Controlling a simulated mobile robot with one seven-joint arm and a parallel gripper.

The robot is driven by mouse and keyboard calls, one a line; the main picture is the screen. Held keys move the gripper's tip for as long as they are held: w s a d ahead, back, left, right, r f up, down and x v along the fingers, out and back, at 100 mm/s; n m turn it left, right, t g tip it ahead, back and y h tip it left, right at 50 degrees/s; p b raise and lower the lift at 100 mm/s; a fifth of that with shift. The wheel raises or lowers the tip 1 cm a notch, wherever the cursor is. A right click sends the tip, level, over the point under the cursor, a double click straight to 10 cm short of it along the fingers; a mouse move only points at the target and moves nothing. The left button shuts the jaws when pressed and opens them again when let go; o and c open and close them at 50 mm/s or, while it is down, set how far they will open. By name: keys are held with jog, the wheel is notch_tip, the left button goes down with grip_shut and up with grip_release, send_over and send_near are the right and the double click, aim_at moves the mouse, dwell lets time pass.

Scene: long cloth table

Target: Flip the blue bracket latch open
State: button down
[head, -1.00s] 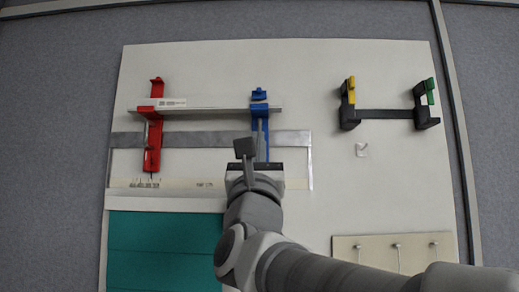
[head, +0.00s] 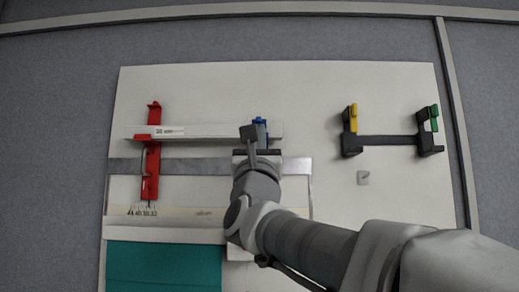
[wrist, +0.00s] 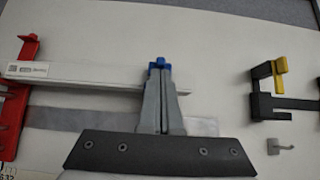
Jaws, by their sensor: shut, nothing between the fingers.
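The blue bracket (head: 260,122) is on the white wall board, at the right part of a pale horizontal bar. I cannot tell whether the fingers touch the bracket. The latch's position is hidden.
A red bracket (head: 151,160) holds the bar's left part. A black rack with a yellow latch (head: 354,118) and a green latch (head: 434,118) is on the right. A small hook (head: 363,178) is below it. A teal panel (head: 160,265) is lower left.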

jog(key=shift+s+r+g, duration=0.2)
jog(key=shift+r+g, duration=0.3)
dwell(0.3)
jog(key=shift+r+g, duration=0.2)
jog(key=shift+g, duration=0.1)
notch_tip(320, 180, up, 9)
jog(key=g+p, duration=0.1)
jog(key=p, duration=0.4)
send_over(259, 117)
jog(key=shift+w, duration=0.35)
jog(key=shift+s+f+b, duration=0.15)
jog(key=shift+f+b, duration=0.1)
jog(key=shift+b, duration=0.05)
dwell(1.4)
